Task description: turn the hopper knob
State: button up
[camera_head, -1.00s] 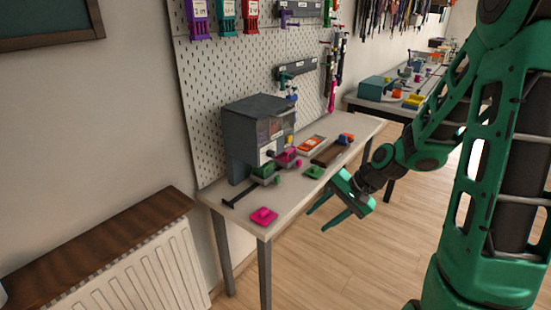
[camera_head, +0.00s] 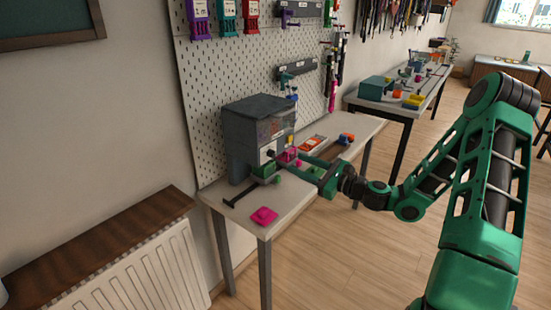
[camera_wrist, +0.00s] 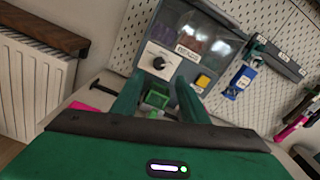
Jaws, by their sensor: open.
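The grey hopper (camera_head: 257,124) stands on the near table with a clear window in its upper part. Its black round knob (camera_wrist: 159,62) sits on a white panel on the front in the wrist view, and shows small and dark in the head view (camera_head: 270,154). My gripper (camera_head: 300,164) is in front of the hopper, fingers pointing at its front. In the wrist view my gripper (camera_wrist: 158,76) is open and empty, with the knob framed between and just beyond the fingertips. I cannot tell whether the fingers touch the panel.
A yellow button (camera_wrist: 203,80) is right of the knob, near the right finger. A green tray (camera_wrist: 157,98) lies below the knob. A magenta piece (camera_head: 264,215) lies at the table's front. The pegboard (camera_head: 205,85) rises behind the hopper.

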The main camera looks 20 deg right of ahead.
aim_at(274, 154)
jog(key=x, duration=1)
